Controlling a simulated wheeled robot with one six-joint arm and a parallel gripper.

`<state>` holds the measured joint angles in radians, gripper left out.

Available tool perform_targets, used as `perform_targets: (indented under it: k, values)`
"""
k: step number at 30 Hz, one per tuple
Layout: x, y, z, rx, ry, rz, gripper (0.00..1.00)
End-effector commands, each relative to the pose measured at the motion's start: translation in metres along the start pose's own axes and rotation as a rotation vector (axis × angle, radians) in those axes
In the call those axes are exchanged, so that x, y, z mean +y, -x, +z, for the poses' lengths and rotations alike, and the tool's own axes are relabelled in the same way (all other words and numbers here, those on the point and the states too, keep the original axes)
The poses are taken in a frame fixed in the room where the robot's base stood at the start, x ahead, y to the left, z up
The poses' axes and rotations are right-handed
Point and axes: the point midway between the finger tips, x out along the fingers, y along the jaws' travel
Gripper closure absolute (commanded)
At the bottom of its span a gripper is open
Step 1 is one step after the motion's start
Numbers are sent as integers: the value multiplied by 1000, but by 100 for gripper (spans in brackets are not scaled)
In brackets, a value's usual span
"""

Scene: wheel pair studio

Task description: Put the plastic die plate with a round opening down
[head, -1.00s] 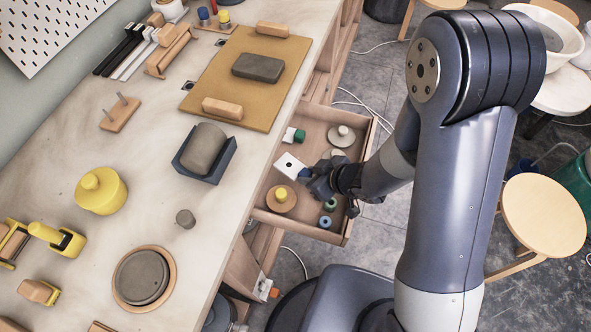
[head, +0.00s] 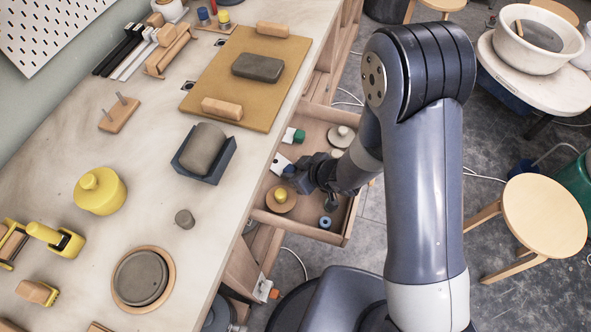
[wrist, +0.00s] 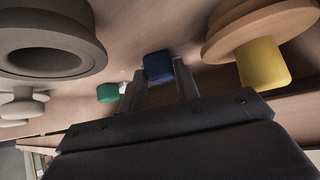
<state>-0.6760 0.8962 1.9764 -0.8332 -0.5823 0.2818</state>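The die plate (head: 281,162) is a small white plate with a blue grip end, in the open drawer area in the head view. My gripper (head: 300,172) is at its right side, and its fingers flank the blue end. In the wrist view the blue end (wrist: 158,67) sits between the tips of my gripper (wrist: 161,82), which looks shut on it. The white part is hidden there behind the blue end. The opening is hard to make out now. I cannot tell whether the plate touches the drawer floor.
The open drawer (head: 315,115) holds a wooden disc with a yellow knob (head: 281,195), a green-ended piece (head: 299,136), a grey knobbed disc (head: 341,137) and a blue spool (head: 325,222). The workbench edge (head: 262,165) runs along the drawer's left. A wooden stool (head: 543,215) stands right.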

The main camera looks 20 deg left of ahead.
Motion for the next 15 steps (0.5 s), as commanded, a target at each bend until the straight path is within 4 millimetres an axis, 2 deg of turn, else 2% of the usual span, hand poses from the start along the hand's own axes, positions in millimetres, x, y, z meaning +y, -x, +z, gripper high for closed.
perform_targets:
  k: [1, 7, 15]
  values:
    - [0, 0, 0, 0, 0, 0, 65]
    - [0, 0, 0, 0, 0, 0, 50]
    - [0, 2, -2, 0, 0, 0, 50]
